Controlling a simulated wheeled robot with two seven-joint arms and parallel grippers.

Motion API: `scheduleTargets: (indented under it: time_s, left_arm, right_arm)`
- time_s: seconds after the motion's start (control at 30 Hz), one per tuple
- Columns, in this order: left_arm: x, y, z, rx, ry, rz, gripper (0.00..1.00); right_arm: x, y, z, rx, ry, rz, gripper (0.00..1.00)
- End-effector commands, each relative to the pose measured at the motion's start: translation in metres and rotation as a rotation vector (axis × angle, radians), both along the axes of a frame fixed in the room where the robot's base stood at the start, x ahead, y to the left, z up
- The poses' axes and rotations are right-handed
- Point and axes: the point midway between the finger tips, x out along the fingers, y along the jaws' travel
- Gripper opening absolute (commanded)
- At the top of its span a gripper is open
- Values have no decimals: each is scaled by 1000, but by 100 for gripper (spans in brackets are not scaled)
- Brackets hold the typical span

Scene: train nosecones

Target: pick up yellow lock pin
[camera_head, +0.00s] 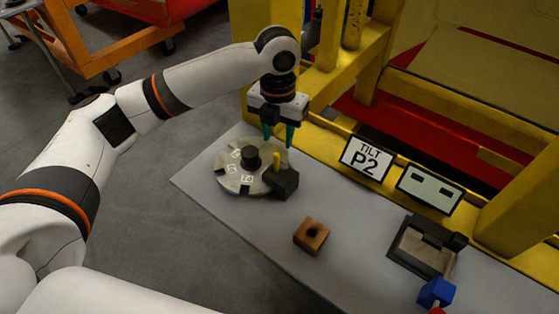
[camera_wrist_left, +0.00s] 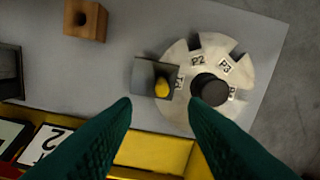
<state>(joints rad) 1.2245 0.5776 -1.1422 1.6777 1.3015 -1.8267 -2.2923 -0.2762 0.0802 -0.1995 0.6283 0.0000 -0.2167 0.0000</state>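The yellow lock pin (camera_head: 277,161) stands upright in a dark block at the edge of a round metal disc (camera_head: 232,180) on the grey table. In the left wrist view the pin (camera_wrist_left: 162,87) shows from above as a yellow tip, beyond the fingertips and a little left of centre. My left gripper (camera_head: 279,140) has green fingers, spread apart with nothing between them. It hangs above and just behind the pin, apart from it; the wrist view also shows the open fingers (camera_wrist_left: 160,108). My right gripper is in neither view.
A brown block with a hole (camera_head: 311,236) lies on the grey table (camera_head: 262,228). A dark fixture (camera_head: 424,246) and a blue block (camera_head: 436,292) are at the right. The yellow frame with the "TILT P2" sign (camera_head: 366,158) rises behind the table. The disc has a black hub (camera_head: 250,158).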

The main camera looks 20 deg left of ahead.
Motion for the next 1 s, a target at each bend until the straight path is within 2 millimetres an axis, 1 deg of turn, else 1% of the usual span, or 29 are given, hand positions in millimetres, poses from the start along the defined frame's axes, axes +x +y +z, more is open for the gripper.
scheduleTargets:
  time_s: [0.03,0.1,0.2,0.23,0.3,0.37,0.5,0.6,0.7,0.77,0.9,1.0]
  left_arm:
    - [-1,0,-9,2,5,1,40]
    - [-1,0,-20,1,4,1,40]
    - [0,0,-34,0,1,2,40]
    - [0,0,-37,0,1,2,40]
    - [0,0,-41,0,0,2,40]
    - [0,0,-44,0,-1,3,40]
    - [-2,3,-61,1,3,3,40]
    - [-2,3,-77,0,2,3,40]
    - [-2,3,-89,0,0,3,40]
    - [-2,3,-93,0,-1,2,40]
    - [-2,3,-95,1,-2,1,40]
    - [-2,3,-95,0,-2,1,40]
  right_arm:
    - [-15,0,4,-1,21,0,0]
    - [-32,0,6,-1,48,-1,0]
    - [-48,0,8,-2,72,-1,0]
    - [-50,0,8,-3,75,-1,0]
    - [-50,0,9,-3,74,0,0]
    - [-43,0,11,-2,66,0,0]
    - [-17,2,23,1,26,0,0]
    - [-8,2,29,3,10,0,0]
    - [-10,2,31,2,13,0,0]
    - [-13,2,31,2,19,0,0]
    - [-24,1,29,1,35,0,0]
    - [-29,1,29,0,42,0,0]
